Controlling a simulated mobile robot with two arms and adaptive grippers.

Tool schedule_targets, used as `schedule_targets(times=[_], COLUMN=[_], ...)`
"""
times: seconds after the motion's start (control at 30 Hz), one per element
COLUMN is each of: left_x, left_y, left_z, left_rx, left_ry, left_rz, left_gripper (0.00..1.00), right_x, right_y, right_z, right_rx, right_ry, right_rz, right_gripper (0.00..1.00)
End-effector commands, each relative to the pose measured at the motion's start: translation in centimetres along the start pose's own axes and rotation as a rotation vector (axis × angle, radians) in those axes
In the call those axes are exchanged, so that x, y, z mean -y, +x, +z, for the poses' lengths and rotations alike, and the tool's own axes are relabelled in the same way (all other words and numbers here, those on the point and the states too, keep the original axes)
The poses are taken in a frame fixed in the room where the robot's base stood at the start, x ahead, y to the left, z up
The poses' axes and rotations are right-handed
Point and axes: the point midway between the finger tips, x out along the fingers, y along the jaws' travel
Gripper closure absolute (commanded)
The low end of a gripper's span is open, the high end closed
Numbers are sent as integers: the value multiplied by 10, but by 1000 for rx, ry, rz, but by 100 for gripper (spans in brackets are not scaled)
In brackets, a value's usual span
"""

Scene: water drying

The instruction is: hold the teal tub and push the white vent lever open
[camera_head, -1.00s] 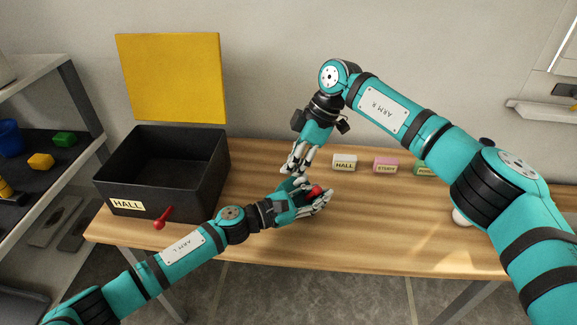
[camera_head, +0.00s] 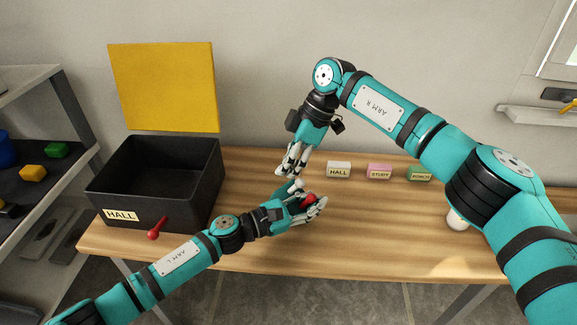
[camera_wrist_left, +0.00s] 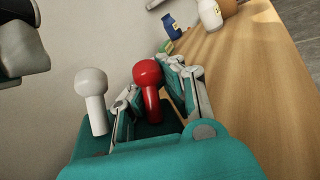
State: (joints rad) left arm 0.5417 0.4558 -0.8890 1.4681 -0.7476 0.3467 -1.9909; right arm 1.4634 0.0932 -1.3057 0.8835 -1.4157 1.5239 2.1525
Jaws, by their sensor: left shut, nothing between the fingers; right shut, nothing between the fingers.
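A small teal tub (camera_head: 283,193) is in the middle of the table in the head view, mostly hidden behind my left gripper (camera_head: 317,207). The white lever (camera_head: 297,186) stands at its back. In the left wrist view this white lever (camera_wrist_left: 92,100) has a round knob and leans slightly, left of the fingers. A red lever (camera_wrist_left: 150,88) rises between the finger links in that view; its red knob (camera_head: 308,199) shows in the head view. My left gripper is shut and empty. My right gripper (camera_head: 290,166) is shut and empty, pointing down just behind the tub.
A black bin (camera_head: 190,195) labelled HALL has its yellow lid (camera_head: 165,88) raised and a red lever (camera_head: 156,228) at its front. Small HALL (camera_head: 339,169), STUDY (camera_head: 379,171) and green (camera_head: 419,173) blocks stand at the back.

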Motion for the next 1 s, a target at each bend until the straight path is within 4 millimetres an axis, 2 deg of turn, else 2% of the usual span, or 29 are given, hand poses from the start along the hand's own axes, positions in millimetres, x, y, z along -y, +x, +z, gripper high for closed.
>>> schedule_targets(times=[0.13, 0.27, 0.5, 0.7, 0.83, 1.0], left_x=[0, 0, 0, 0, 0, 0], left_y=[0, 0, 0, 0, 0, 0], left_z=[1, 1, 0, 0, 0, 0], left_rx=[1, 1, 1, 1, 1, 1], left_ry=[0, 0, 0, 0, 0, 0], left_rz=[0, 0, 0, 0, 0, 0], left_gripper=[100, 100, 100, 100, 100, 100], right_x=[0, -1, -1, -1, -1, 0], right_y=[-4, -21, -72, -105, -117, -120], right_z=[0, 0, 0, 0, 0, 0], right_rx=[0, -1, 0, 0, 0, 0], right_ry=[0, 0, 0, 0, 0, 0], right_rz=[1, 3, 4, 1, 0, -1], right_gripper=[100, 100, 100, 100, 100, 100])
